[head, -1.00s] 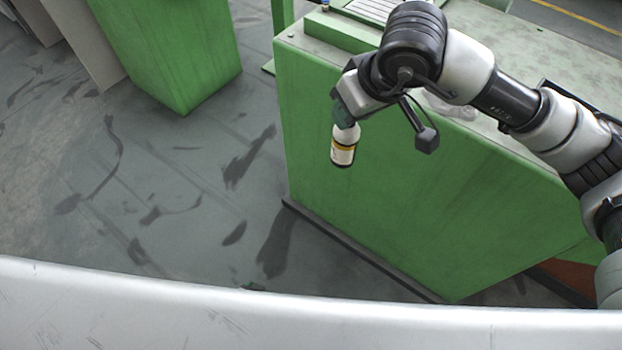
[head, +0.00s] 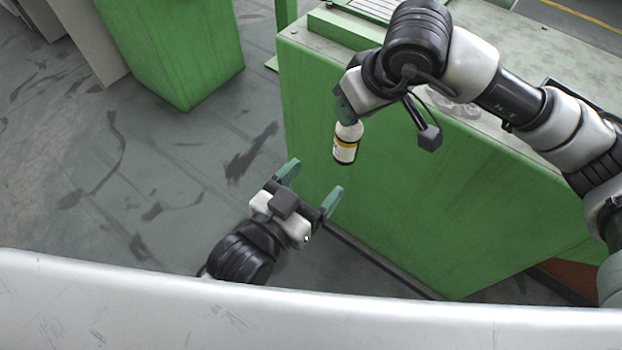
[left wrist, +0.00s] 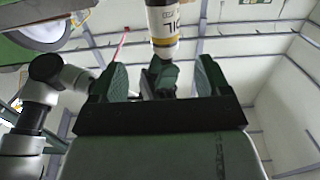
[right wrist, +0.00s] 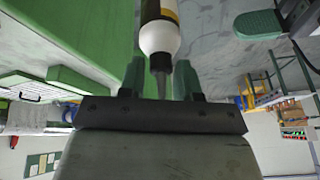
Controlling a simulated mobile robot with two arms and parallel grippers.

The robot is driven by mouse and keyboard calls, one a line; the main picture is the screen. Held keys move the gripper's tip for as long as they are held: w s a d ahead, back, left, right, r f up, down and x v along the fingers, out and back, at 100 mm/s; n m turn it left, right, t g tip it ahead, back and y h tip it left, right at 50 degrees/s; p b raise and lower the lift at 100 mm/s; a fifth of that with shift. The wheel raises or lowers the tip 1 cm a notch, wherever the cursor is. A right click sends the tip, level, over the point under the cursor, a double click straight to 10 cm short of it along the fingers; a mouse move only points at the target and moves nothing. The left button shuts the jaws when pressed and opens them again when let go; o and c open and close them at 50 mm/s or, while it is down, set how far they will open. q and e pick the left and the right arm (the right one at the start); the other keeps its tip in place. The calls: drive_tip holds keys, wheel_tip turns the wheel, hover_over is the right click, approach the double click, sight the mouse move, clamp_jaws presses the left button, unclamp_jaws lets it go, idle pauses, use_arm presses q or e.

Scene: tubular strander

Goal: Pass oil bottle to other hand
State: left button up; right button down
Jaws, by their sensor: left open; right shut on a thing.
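The oil bottle (head: 346,146) is white with a yellow and dark label. It hangs below my right gripper (head: 345,108), which is shut on its upper end. In the right wrist view the bottle (right wrist: 159,38) sits between the green fingers (right wrist: 160,80), its dark cap and nozzle towards the gripper. My left gripper (head: 311,184) is open and empty, below and left of the bottle in the head view. In the left wrist view the bottle (left wrist: 163,25) shows beyond the gap between the open green fingers (left wrist: 162,78), apart from them.
A green machine housing (head: 420,200) stands behind and right of both grippers. Another green block (head: 175,50) stands at the upper left. The grey floor (head: 80,200) is open at left. A pale rail-like surface (head: 300,315) crosses the front.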

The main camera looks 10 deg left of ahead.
sight(345, 145)
use_arm(q)
drive_tip(key=x, duration=0.8)
drive_tip(key=r+x, duration=0.1)
drive_tip(key=x, duration=0.3)
drive_tip(key=shift+s, duration=0.1)
drive_tip(key=shift+c, duration=0.4)
drive_tip(key=shift+s+d, duration=0.1)
drive_tip(key=c, duration=0.9)
drive_tip(key=shift+c, duration=0.5)
use_arm(e)
drive_tip(key=c, duration=1)
unclamp_jaws()
drive_tip(key=shift+o, duration=1.4)
drive_tip(key=shift+r, duration=0.15)
